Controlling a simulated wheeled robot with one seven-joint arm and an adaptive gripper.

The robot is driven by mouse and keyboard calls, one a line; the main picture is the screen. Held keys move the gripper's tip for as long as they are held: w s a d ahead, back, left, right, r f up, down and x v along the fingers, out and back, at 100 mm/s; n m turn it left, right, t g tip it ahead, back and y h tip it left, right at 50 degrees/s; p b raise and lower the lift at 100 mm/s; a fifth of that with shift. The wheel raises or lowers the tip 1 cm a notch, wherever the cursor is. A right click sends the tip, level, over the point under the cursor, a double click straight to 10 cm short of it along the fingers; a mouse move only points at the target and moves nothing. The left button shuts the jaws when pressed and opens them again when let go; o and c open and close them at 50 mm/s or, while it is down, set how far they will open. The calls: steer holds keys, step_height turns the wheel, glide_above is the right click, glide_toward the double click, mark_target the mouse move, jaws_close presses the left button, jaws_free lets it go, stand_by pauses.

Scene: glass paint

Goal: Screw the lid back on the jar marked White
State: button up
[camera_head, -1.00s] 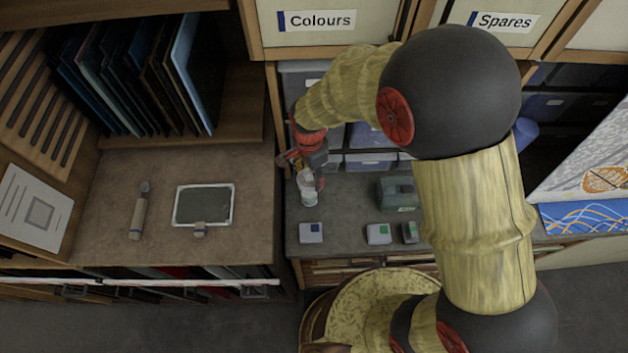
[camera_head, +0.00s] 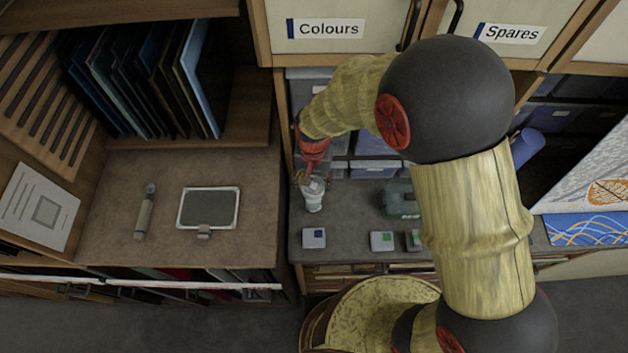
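A small whitish jar (camera_head: 313,203) stands upright on the grey counter at the centre of the view. My red-and-black gripper (camera_head: 314,183) points down over the jar's top, with its fingers around or just above the rim. A pale grey piece, perhaps the lid, shows between the fingers; I cannot tell whether it is gripped or touches the jar. The marking on the jar is too small to read. The fingers are too small and partly hidden to tell how far they are closed.
A brown worktop (camera_head: 160,215) at left holds a framed dark panel (camera_head: 209,207).

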steer(key=n, duration=0.6)
steer(key=shift+a+f, duration=0.15)
steer(key=shift+f, duration=0.15)
steer(key=n, duration=0.5)
steer(key=shift+f+p, duration=0.2)
steer(key=shift+p, duration=0.1)
steer(key=shift+a+f+n, duration=0.1)
steer(key=shift+f+n, duration=0.25)
steer(key=shift+n, duration=0.15)
steer(key=shift+f+b, duration=1.25)
steer(key=shift+f, duration=0.05)
steer(key=shift+f+b, duration=0.9)
steer(key=shift+f, duration=0.05)
stand_by(0.8)
steer(key=m, duration=0.3)
steer(key=shift+m, duration=1.2)
